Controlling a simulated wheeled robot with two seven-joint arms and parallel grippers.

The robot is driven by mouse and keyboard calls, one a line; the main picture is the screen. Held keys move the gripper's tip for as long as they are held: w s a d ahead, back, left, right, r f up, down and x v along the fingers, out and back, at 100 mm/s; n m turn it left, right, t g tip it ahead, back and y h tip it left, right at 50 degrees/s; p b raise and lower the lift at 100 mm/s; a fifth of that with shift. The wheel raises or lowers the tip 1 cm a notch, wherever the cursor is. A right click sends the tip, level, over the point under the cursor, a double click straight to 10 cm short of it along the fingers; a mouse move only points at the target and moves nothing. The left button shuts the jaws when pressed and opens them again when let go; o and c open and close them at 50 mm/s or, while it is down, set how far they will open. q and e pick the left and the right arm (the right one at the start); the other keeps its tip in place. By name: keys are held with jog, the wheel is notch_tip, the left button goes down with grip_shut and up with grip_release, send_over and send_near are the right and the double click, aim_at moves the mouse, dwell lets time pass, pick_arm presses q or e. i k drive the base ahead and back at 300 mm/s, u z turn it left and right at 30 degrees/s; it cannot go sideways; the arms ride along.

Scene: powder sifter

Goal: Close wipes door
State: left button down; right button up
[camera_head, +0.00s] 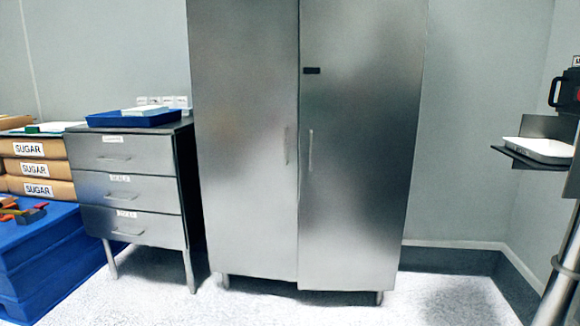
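A tall steel cabinet with a left door (245,140) and a right door (360,150) stands in the middle of the camera_head view. Each door has a vertical handle near the centre seam: the left handle (287,146) and the right handle (310,151). A small dark plate (312,70) is on the right door. The doors' bottom edges do not line up at the seam; I cannot tell whether either door stands slightly ajar. No wipes label is readable, so I cannot tell which door is the wipes door. Neither gripper is in view.
A steel drawer unit (150,228) with a blue tray (133,119) on top stands left of the cabinet. Sugar sacks (55,170) lie on a blue pallet (45,265) further left. A bracket shelf holds a white tray (546,150) at right. The floor (300,310) in front is clear.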

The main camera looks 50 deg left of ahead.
aim_at(359, 117)
jog(key=z, duration=0.15)
jog(key=k, duration=0.55)
jog(key=u, duration=1.45)
jog(key=i, duration=1.05)
jog(key=z, duration=0.25)
jog(key=i, duration=0.95)
jog(key=z, duration=0.85)
